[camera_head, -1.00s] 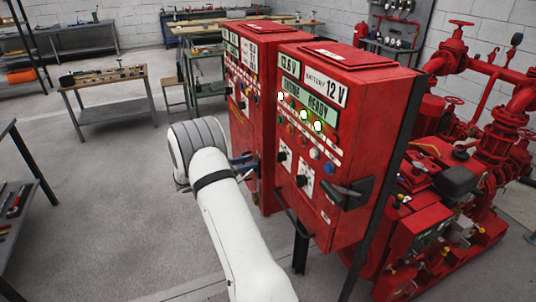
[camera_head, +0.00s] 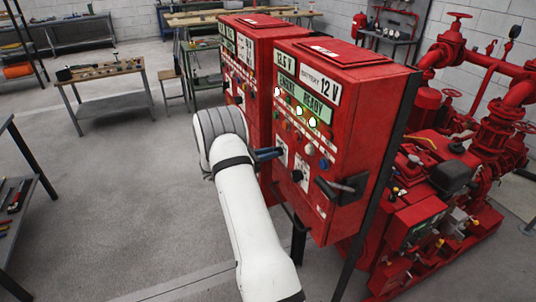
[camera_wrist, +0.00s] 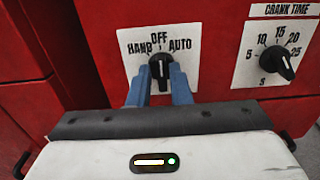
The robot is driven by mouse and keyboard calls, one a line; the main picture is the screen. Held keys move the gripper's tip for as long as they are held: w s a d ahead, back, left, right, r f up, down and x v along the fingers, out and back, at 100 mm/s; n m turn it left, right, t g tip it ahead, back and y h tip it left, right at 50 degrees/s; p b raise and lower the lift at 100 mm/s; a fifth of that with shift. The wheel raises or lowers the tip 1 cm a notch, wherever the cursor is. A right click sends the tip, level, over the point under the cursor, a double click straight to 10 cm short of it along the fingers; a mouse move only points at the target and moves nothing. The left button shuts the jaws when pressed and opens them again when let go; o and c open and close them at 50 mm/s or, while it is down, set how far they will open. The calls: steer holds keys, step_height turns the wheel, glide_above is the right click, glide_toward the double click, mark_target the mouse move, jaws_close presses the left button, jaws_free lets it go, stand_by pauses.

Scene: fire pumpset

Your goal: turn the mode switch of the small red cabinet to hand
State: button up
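The mode switch (camera_wrist: 160,68) is a black knob on a white plate marked HAND, OFF and AUTO, on a red cabinet front. Its pointer stands upright, at OFF. The nearer red cabinet (camera_head: 345,75) stands at centre right in the head view. My gripper (camera_wrist: 160,84) has its two blue fingers on the left and right of the knob, close to its sides. I cannot tell whether they press on it. In the head view my gripper (camera_head: 268,154) reaches the left lower part of this cabinet and hides the switch there.
A CRANK TIME knob (camera_wrist: 280,64) sits right of the switch. A black handle (camera_head: 342,189) juts from the cabinet's lower right. A second red cabinet (camera_head: 262,32) stands behind on the left. Red pump piping (camera_head: 495,130) is at the right. Open floor lies on the left.

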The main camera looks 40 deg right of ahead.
jaws_close()
steer(key=n+p, duration=0.1)
steer(key=n, duration=0.3)
steer(key=n+p, duration=0.2)
steer(key=n, duration=0.2)
steer(key=shift+w+r+n, duration=0.15)
steer(key=shift+w+n, duration=0.05)
steer(key=shift+n, duration=0.4)
stand_by(0.4)
steer(key=shift+o, duration=1.6)
jaws_free()
steer(key=shift+f, duration=0.2)
